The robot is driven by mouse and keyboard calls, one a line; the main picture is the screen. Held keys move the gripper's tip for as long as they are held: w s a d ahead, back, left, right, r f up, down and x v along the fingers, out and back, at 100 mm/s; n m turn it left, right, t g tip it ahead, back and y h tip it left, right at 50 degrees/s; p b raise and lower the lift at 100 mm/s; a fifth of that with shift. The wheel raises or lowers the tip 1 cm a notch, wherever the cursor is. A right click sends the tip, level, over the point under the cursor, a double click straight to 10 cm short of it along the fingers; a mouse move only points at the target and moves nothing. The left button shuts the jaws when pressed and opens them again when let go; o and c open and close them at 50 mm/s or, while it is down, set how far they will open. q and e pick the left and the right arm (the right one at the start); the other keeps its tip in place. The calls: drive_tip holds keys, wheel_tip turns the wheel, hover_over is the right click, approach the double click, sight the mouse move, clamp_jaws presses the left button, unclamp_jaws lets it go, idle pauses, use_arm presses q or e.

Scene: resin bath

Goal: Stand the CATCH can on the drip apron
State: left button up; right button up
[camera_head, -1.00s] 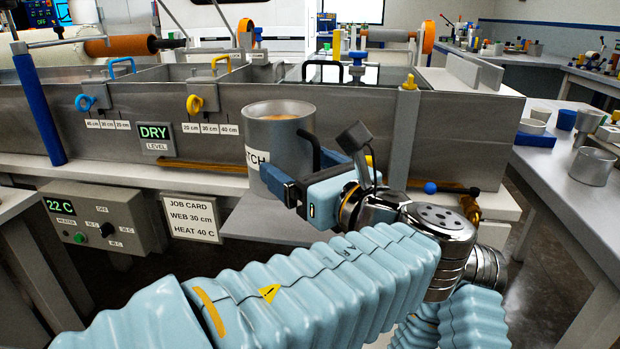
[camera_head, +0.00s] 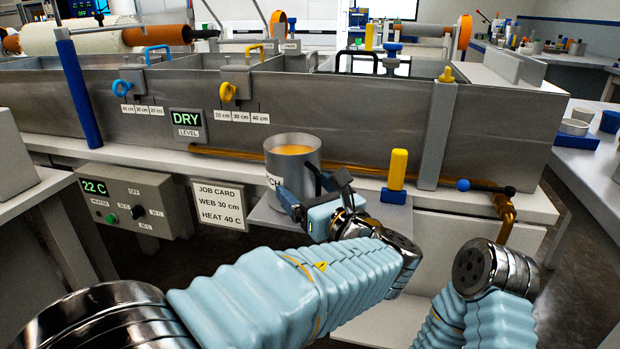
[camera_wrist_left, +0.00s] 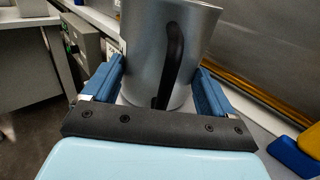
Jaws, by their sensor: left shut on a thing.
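The CATCH can (camera_head: 310,158) is a grey metal can with a black handle, a white label and amber contents. It looks upright. My left gripper (camera_head: 308,192) is shut on it, with one blue finger on each side in the left wrist view (camera_wrist_left: 160,72); the black handle faces the palm. The drip apron (camera_head: 262,216) is the grey shelf in front of the tank, under the can. The can's base is partly hidden by the gripper, so I cannot tell whether it touches the apron. My right gripper is out of view; only its arm shows at lower right.
A yellow-handled tool with a blue base (camera_head: 397,172) stands right of the can. The tank wall (camera_head: 345,125) and a brass pipe (camera_head: 230,154) lie behind. A control box (camera_head: 133,205) and job card (camera_head: 218,205) are at left. A blue-knobbed valve (camera_head: 464,185) is at right.

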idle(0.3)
use_arm(q)
drive_tip(key=o, duration=1.8)
drive_tip(key=shift+f, duration=0.15)
drive_tip(key=v, duration=1.2)
